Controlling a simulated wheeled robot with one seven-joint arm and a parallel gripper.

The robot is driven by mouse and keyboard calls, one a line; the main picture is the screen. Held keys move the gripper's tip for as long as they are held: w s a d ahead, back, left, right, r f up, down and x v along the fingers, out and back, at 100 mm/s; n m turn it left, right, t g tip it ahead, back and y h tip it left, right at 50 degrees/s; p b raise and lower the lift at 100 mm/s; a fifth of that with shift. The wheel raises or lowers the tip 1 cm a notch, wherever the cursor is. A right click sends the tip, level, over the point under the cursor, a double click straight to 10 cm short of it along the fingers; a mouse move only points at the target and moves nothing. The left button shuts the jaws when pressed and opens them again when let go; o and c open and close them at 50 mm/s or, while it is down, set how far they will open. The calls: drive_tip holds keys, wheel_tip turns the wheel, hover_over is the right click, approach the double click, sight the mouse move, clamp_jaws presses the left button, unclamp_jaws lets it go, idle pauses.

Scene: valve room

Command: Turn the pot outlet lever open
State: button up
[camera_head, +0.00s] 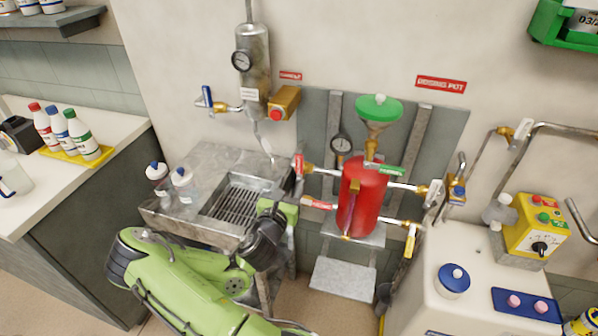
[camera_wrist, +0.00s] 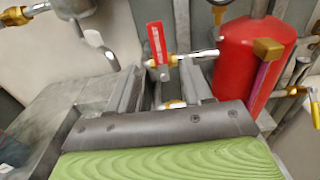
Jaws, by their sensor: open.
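The red pot (camera_head: 362,197) stands on a bracket by the wall, with a green-topped funnel (camera_head: 379,107) above it. A red-handled lever (camera_head: 298,165) is on the pipe at its upper left. In the wrist view this lever (camera_wrist: 157,43) points up, between and beyond the fingers of my gripper (camera_wrist: 160,78). My gripper is open and holds nothing; I cannot tell whether a finger touches the lever. More levers are at the pot's right, one white-handled (camera_head: 433,193) and one yellow-handled (camera_head: 411,240). Which lever is the outlet is not readable. My fingers are mostly hidden in the head view.
A metal sink (camera_head: 175,222) with two bottles lies left of the pot. A blue lever (camera_head: 207,96) and a grey cylinder (camera_head: 252,70) are on the wall above. A white cabinet (camera_head: 428,285) with a yellow control box (camera_head: 537,225) stands at the right.

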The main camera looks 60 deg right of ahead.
sight(299, 164)
drive_tip(key=d, duration=0.3)
drive_tip(key=w+d, duration=0.1)
drive_tip(key=d, duration=0.1)
drive_tip(key=d+r+p, duration=0.1)
drive_tip(key=d, duration=0.2)
drive_tip(key=shift+w+d+r, duration=0.1)
drive_tip(key=shift+w+d, duration=0.1)
drive_tip(key=shift+d, duration=0.1)
drive_tip(key=shift+w+d, duration=0.1)
drive_tip(key=shift+d, duration=0.2)
clamp_jaws()
